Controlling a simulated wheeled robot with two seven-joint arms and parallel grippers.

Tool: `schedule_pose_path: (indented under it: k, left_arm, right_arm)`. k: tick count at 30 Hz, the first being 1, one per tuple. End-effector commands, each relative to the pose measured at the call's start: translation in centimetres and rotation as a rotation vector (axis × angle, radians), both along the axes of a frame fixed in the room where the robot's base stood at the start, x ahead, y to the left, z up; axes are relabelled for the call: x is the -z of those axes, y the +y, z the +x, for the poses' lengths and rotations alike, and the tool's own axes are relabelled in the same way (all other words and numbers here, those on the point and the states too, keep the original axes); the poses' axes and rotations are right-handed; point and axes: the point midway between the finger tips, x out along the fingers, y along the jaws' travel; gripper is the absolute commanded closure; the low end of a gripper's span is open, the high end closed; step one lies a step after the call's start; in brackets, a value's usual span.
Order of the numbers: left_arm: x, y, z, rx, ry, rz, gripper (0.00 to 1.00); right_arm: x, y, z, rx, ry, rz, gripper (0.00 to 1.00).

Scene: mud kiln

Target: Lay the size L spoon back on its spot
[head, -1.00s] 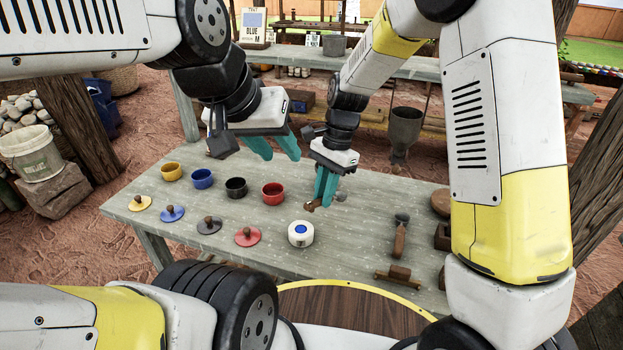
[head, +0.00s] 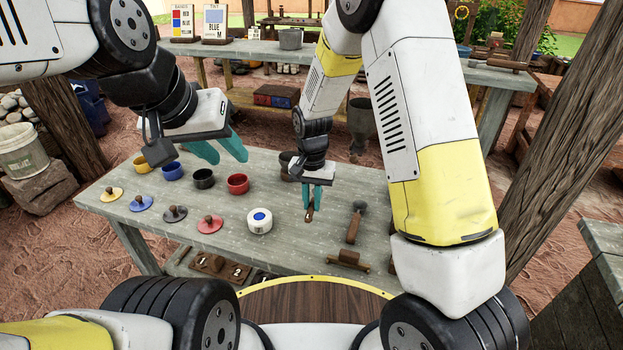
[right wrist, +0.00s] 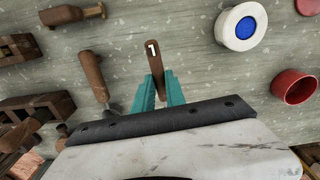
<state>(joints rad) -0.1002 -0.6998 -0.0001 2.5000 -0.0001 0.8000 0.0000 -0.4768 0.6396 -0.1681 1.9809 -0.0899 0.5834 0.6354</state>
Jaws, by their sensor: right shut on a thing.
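My right gripper (head: 314,196) is shut on a wooden handle (head: 309,215) over the grey table. In the right wrist view the handle (right wrist: 151,72) stands out between the teal fingers and bears a white mark that looks like a 1. I take it for the spoon; its bowl is not clear, and I cannot read a size L on it. Whether it touches the table is unclear. My left gripper (head: 222,152) is open and empty, above the far left part of the table. I cannot make out a marked spot for the spoon.
A white jar with a blue top (head: 259,221) stands left of the handle. A wooden-handled tool (head: 354,224) and a wooden roller (head: 348,259) lie right. Coloured pots, including a red one (head: 238,184), and lids fill the left. Numbered wooden pieces (head: 213,266) sit below the front edge.

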Motion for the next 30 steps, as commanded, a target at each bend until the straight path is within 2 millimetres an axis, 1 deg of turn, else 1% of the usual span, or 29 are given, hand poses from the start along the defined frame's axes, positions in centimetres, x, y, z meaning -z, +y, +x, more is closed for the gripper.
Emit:
schedule_pose_path:
  k: [3, 9, 15, 21, 30]
  left_arm:
    - [0.0, 0.0, 0.0, 0.000, 0.000, 0.000, 0.64]
    - [0.0, 0.0, 0.0, 0.000, 0.000, 0.000, 0.64]
    - [0.0, 0.0, 0.0, 0.000, 0.000, 0.000, 0.64]
    - [0.0, 0.0, 0.0, 0.000, 0.000, 0.000, 0.64]
    - [0.0, 0.0, 0.0, 0.000, 0.000, 0.000, 0.64]
  right_arm:
    - [1.2, 0.0, -0.1, 0.001, 0.002, -0.001, 1.00]
    - [2.9, 0.0, -0.1, 0.001, 0.002, -0.001, 1.00]
    - [4.1, 0.0, -0.1, 0.001, 0.002, 0.000, 1.00]
    - [4.5, 0.0, 0.0, 0.001, 0.001, 0.000, 1.00]
    - [4.5, 0.0, 0.0, 0.001, 0.001, 0.000, 1.00]
